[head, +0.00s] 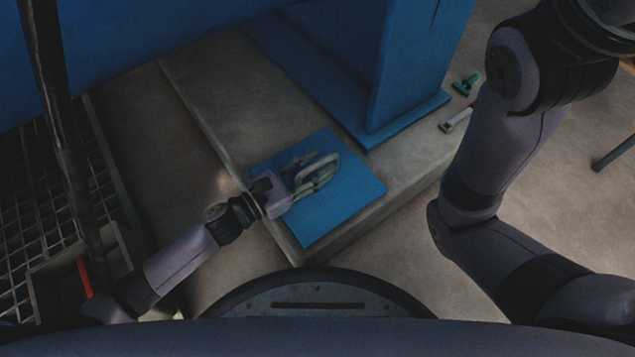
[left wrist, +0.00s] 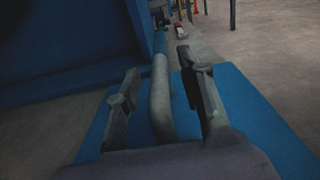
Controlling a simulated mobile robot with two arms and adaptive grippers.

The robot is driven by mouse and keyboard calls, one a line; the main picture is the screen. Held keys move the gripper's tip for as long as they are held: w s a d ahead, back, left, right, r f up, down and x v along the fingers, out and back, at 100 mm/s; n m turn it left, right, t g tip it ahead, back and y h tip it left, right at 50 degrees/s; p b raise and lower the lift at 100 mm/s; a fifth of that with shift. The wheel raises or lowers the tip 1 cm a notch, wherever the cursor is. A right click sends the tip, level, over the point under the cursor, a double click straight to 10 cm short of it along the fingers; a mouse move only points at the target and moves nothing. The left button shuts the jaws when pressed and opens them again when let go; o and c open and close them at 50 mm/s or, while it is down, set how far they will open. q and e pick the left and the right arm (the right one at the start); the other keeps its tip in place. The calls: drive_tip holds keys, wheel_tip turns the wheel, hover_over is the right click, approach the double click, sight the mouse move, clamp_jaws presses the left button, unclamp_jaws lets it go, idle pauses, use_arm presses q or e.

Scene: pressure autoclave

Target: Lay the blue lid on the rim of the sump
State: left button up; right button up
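The blue lid (head: 345,205) is a flat square plate lying on a concrete plinth in the middle of the head view. A pale loop handle (head: 327,163) stands up from it. My left gripper (head: 312,177) is over the lid at the handle. In the left wrist view the fingers (left wrist: 162,95) are apart, with the handle bar (left wrist: 160,105) between them and gaps on both sides. The lid also shows beneath them (left wrist: 247,112). A dark recess with a raised edge at the lower left may be the sump; I cannot tell. My right gripper is out of view.
A large blue machine foot (head: 415,65) stands on the plinth (head: 235,110) behind the lid. A metal grating (head: 35,185) and a dark upright pole (head: 60,130) are at the left. A green-handled item (head: 466,84) and a pale item (head: 455,120) lie at the right.

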use_arm(q)
drive_tip(key=shift+w+d, duration=0.2)
drive_tip(key=shift+d, duration=0.1)
drive_tip(key=shift+c, duration=0.2)
clamp_jaws()
idle(0.6)
drive_tip(key=shift+r, duration=0.2)
